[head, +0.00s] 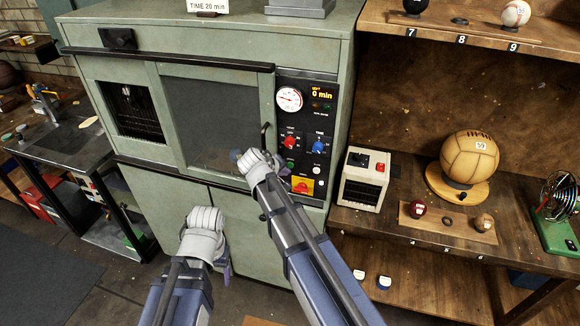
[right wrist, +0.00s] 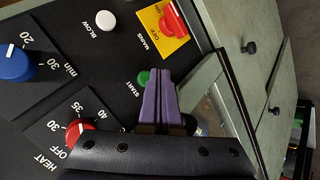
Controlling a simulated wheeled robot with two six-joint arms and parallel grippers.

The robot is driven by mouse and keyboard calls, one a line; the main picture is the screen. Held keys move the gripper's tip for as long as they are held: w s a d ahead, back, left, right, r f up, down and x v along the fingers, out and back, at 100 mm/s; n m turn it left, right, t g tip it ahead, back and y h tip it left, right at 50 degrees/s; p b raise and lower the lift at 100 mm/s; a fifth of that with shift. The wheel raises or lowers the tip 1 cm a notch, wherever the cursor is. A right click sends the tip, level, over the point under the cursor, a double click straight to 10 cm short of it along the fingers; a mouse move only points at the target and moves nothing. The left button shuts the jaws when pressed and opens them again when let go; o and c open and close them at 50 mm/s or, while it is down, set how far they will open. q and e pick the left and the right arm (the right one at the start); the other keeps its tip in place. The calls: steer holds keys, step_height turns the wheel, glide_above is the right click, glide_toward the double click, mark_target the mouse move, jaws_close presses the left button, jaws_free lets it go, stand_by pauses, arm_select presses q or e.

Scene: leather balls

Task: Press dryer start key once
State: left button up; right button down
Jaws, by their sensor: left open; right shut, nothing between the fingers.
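The dryer (head: 150,190) is a green metal cabinet with a black control panel (head: 325,100) at its right. The green START key (right wrist: 144,77) sits on that panel between the red heat knob (right wrist: 79,130) and the yellow mains switch plate (right wrist: 172,28). My right gripper (right wrist: 163,74) is shut and empty, its purple fingertips right beside the START key; I cannot tell whether they touch it. In the head view my right gripper (head: 283,168) is at the panel's lower left. My left gripper (head: 228,272) is open and empty, low in front of the cabinet doors.
The blue time knob (head: 318,147) and white BLOW button (right wrist: 106,20) are close by. The display (head: 321,94) reads 0 min. A small cream box (head: 362,180) and a large leather ball (head: 469,157) stand on the wooden shelf to the right.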

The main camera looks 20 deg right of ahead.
steer(key=shift+w, duration=0.15)
stand_by(0.4)
steer(key=shift+w+d, duration=0.2)
steer(key=shift+d, duration=0.05)
steer(key=shift+w+d, duration=0.2)
steer(key=shift+w, duration=0.15)
stand_by(0.8)
steer(key=shift+s+a, duration=0.1)
steer(key=shift+s, duration=0.05)
steer(key=shift+s+a, duration=0.35)
steer(key=shift+s, duration=0.2)
stand_by(0.4)
steer(key=s+a, duration=0.1)
steer(key=s, duration=0.1)
steer(key=s+a, duration=0.2)
steer(key=shift+s, duration=0.1)
steer(key=shift+d, duration=0.1)
stand_by(0.7)
